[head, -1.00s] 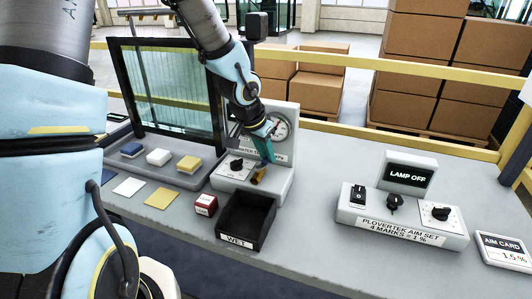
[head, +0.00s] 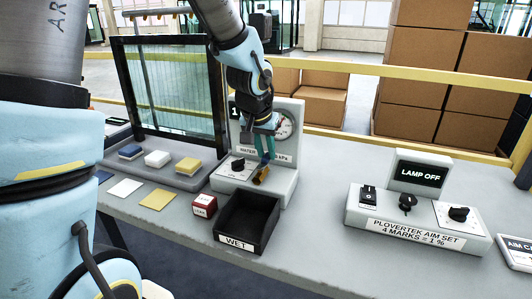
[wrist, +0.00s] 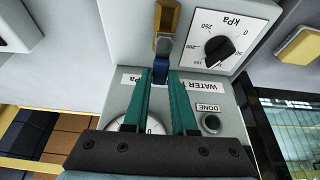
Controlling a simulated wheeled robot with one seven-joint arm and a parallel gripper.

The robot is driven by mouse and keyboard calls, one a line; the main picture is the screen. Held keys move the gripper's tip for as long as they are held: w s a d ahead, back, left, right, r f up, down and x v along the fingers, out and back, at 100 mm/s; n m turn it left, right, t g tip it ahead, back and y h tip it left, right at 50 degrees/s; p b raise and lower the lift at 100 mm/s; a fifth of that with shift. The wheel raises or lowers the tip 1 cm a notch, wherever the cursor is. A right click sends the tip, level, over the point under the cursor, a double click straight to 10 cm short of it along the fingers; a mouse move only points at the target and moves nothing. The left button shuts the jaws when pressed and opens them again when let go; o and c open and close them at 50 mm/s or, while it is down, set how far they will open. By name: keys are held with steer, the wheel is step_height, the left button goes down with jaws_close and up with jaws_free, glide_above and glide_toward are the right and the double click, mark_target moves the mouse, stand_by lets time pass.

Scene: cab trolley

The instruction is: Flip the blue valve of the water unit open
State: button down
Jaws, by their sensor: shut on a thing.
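The water unit (head: 284,185) stands on the bench with a round gauge on its upright back, a black dial (head: 238,165) and a brass spout (head: 261,176). My gripper (head: 267,157) points down in front of the gauge, just above the spout. In the wrist view its teal fingers (wrist: 161,76) are shut on the blue valve (wrist: 160,70), at the base of the brass spout (wrist: 167,22). The fingers hide part of the valve, the gauge (wrist: 127,125) and the water label. The dial (wrist: 218,50) and the DONE button (wrist: 211,122) are beside the fingers.
A black WET tray (head: 232,240) is in front of the unit, with a red block (head: 204,206) to its left. Sponges and flat cards lie farther left, before a glass panel (head: 170,85). A lamp control box (head: 420,222) stands right; bench between is clear.

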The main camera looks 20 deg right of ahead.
mark_target(259, 168)
steer(key=c, duration=0.7)
jaws_free()
steer(key=shift+r, duration=0.1)
steer(key=v, duration=1)
steer(key=shift+s+a+r+p, duration=0.15)
steer(key=shift+r+p, duration=0.1)
steer(key=shift+p, duration=0.1)
steer(key=a+f+n+y, duration=0.1)
steer(key=a+f+n, duration=0.1)
steer(key=a, duration=0.7)
steer(key=s+a+f+n+g+y+p, duration=0.1)
steer(key=a+f+n, duration=0.1)
steer(key=a, duration=0.7)
steer(key=s+a+f+n, duration=0.1)
steer(key=a+f+n, duration=0.2)
steer(key=a, duration=0.6)
steer(key=shift+s+a+f+g+y+p, duration=0.2)
steer(key=shift+f+g+y+p, duration=0.15)
steer(key=shift+f, duration=0.2)
